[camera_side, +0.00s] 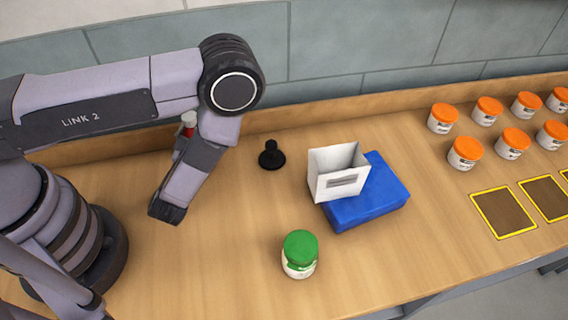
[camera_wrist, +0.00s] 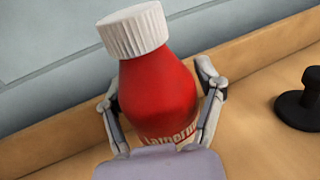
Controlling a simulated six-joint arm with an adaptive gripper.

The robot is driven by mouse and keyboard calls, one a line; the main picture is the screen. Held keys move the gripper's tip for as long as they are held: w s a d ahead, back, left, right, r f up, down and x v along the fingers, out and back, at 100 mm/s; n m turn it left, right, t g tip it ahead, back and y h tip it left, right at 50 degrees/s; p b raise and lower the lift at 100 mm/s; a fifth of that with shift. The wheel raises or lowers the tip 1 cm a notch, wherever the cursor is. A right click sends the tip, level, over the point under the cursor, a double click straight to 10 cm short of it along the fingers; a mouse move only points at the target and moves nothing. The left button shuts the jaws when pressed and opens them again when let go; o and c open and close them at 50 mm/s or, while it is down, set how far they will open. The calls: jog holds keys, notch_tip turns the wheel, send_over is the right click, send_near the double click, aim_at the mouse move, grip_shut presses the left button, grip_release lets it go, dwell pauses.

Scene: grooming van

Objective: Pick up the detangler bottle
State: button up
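A red bottle (camera_wrist: 158,95) with a ribbed white cap (camera_wrist: 133,30) fills the middle of the wrist view. Part of its label lettering shows low on its front. I take it for the detangler bottle. My gripper (camera_wrist: 160,88) has one finger on each side of the bottle, wide apart and close to its sides. I cannot tell whether the pads press on it. In the side view, only the white cap and a little red of the bottle (camera_side: 188,131) show behind my arm. The arm hides the fingers and the bottle's base there.
A black knobbed object (camera_side: 271,156) stands right of my arm. Farther right are a white box (camera_side: 336,184) on a blue block (camera_side: 368,211), and a green-lidded jar (camera_side: 299,263) in front. Several orange-lidded jars (camera_side: 465,153) stand at right. The tiled wall is close behind.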

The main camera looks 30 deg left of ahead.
jog(key=c, duration=0.9)
jog(key=shift+c, duration=0.3)
